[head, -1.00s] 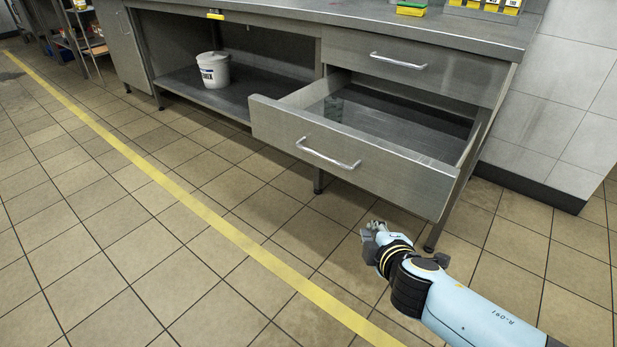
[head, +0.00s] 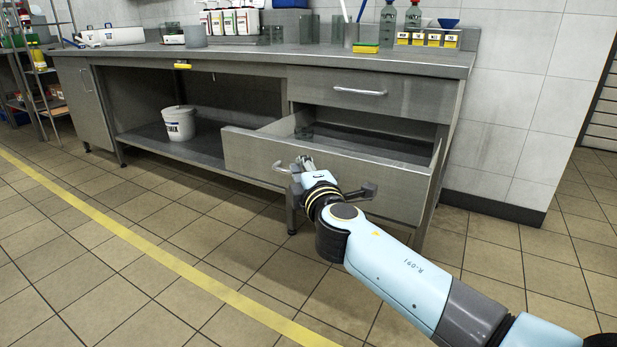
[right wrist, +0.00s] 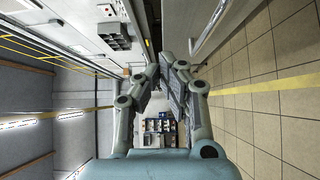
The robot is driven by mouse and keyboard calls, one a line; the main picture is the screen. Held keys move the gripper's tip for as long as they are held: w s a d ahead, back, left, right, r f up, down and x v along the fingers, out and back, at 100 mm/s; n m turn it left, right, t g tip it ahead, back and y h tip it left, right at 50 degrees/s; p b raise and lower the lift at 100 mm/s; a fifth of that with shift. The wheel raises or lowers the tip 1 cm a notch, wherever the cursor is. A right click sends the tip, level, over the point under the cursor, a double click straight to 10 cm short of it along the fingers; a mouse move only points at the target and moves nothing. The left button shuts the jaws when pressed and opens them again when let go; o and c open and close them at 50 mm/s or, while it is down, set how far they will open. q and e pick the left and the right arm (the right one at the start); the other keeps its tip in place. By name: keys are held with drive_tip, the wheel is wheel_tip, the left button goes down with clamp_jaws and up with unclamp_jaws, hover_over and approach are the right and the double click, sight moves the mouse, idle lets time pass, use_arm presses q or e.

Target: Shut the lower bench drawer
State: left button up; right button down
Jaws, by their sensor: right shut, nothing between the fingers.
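The lower bench drawer (head: 250,155) is pulled out in the head view, and its inside shows above the steel front. Its handle (head: 281,168) is mostly hidden behind my right gripper (head: 303,164). This gripper is shut and empty, at the left part of the drawer front near the handle. I cannot tell whether it touches the front. In the right wrist view the shut fingers (right wrist: 167,64) point ahead, with a pale bar, probably the handle (right wrist: 209,31), just right of them. My left gripper is not in view.
The upper drawer (head: 420,105) is shut above. A white bucket (head: 179,124) stands on the open lower shelf to the left. Bottles and yellow-labelled boxes (head: 432,39) stand on the bench top. The tiled floor in front is clear, with a yellow line (head: 150,255).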

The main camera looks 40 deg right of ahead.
sight(308, 153)
drive_tip(key=w+d, duration=0.5)
drive_tip(key=shift+d+f+b, duration=0.1)
drive_tip(key=shift+b, duration=0.25)
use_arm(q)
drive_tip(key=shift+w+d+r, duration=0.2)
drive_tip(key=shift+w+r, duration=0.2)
